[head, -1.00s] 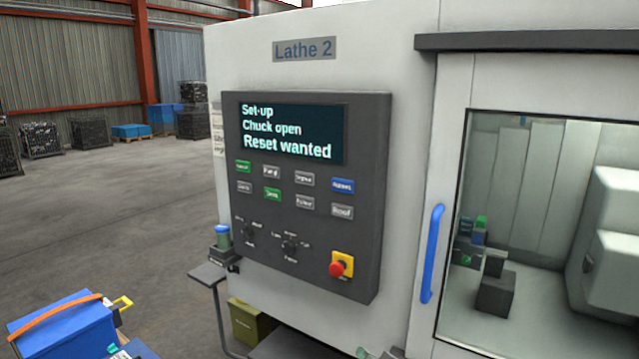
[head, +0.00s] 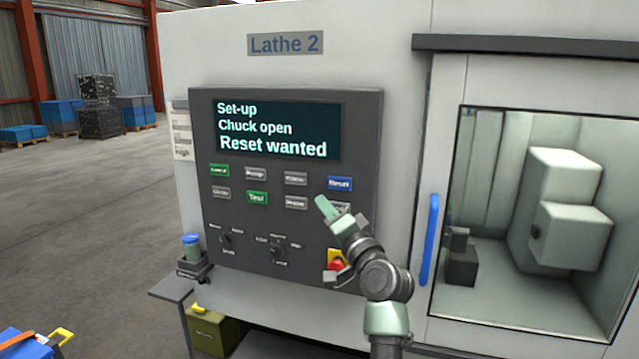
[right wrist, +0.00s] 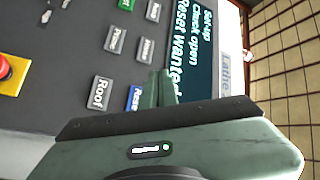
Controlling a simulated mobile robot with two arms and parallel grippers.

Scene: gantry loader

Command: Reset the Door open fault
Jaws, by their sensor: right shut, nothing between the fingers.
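The control panel (head: 205,200) of Lathe 2 has a dark screen (head: 278,130) reading "Set-up", "Chuck open", "Reset wanted". It names the chuck, not the door. A blue Reset button (head: 340,184) sits at the right of the upper button row; it also shows in the right wrist view (right wrist: 136,98), beside my fingers. My right gripper (head: 324,205) is shut and empty in front of the panel, its tips just below and left of the blue button in the picture. I cannot tell whether it touches the panel. The right wrist view shows its fingers (right wrist: 158,88) together. My left gripper is out of view.
A red emergency stop (head: 336,265) on yellow is partly behind my right arm. The lathe door has a blue handle (head: 429,240) right of the panel. A small shelf (head: 178,288) with a blue-topped container (head: 191,246) juts out at left.

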